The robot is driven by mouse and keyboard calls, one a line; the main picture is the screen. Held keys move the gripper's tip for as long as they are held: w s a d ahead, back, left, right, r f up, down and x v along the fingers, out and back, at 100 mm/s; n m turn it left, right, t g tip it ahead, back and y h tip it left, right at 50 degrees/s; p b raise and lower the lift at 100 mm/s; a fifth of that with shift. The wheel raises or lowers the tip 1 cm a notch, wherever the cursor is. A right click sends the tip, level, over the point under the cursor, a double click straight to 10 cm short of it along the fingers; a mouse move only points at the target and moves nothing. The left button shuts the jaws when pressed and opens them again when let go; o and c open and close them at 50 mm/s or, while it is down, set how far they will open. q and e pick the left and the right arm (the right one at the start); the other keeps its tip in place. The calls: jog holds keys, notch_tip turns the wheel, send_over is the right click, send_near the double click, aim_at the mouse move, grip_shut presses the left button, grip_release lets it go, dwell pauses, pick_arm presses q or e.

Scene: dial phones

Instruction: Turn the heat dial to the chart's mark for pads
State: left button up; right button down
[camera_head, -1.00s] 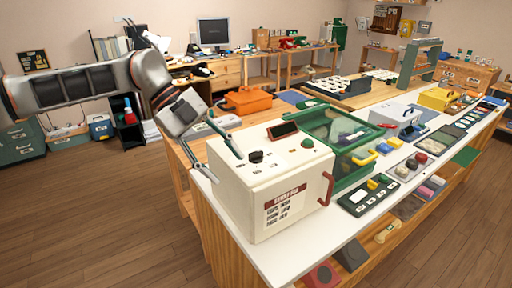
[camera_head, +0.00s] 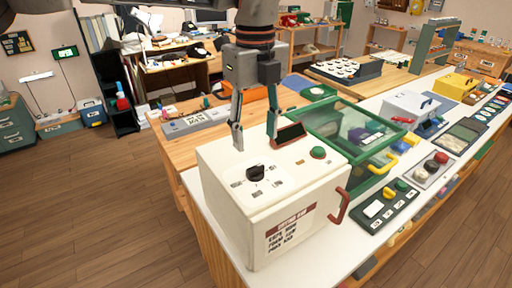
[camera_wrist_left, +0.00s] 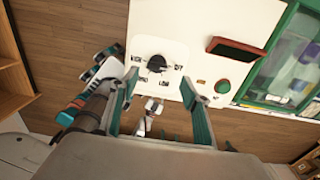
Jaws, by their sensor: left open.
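The heat dial is a black knob (camera_head: 256,172) on a pale plate on top of a white box (camera_head: 222,198). Small marks ring it, too small to read. It also shows in the left wrist view (camera_wrist_left: 157,63). The chart (camera_head: 288,228), a label with a red header and several dark text lines, is on the box's front; I cannot read its lines surely. My left gripper (camera_head: 254,132) points down, open and empty, above the back of the box, behind and apart from the knob. In the left wrist view its fingers (camera_wrist_left: 158,84) spread below the knob. My right gripper is not in view.
A dark screen in a red-brown frame (camera_head: 290,134) stands close to the gripper's right finger. A green button (camera_head: 318,152) is on the box top and a red handle (camera_head: 342,207) on its side. A green clear-lidded case (camera_head: 350,125) stands right of the box.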

aim_at(255, 167)
pick_arm(q)
jog(key=f, duration=0.1)
jog(key=s+f, duration=0.1)
jog(key=shift+s+f, duration=0.1)
jog(key=shift+f, duration=0.25)
jog(key=f, duration=0.3)
jog(key=shift+w+f, duration=0.25)
jog(key=shift+f, duration=0.65)
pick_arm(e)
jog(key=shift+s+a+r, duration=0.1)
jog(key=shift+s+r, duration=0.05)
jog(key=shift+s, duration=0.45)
pick_arm(q)
jog(key=c, duration=1.1)
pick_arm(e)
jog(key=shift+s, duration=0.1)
